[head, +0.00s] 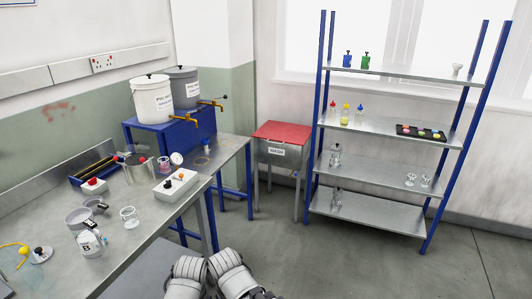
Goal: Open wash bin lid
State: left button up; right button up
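The wash bin (263,157) is a grey metal box on thin legs with a white label reading WASH on its front. It stands against the wall, between the metal bench and the blue-posted shelf rack. Its red lid (282,131) lies flat across the top and looks closed. Parts of my own arms show at the bottom centre, well short of the bin. I cannot make out the fingers of either gripper in this view. Nothing touches the lid.
The steel bench (125,262) with glassware and a white control box (175,185) fills the left. Two lidded tanks (152,103) with brass taps stand on a blue stand (170,136). The shelf rack (380,130) holds bottles at right. The grey floor (330,265) ahead is clear.

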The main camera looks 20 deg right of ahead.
aim_at(298, 135)
jog(key=i+l, duration=1)
jog(key=i, duration=0.25)
jog(key=i+l, duration=1)
jog(key=i, duration=0.2)
jog(key=i+l, duration=0.5)
jog(key=i, duration=0.15)
jog(key=z, duration=0.05)
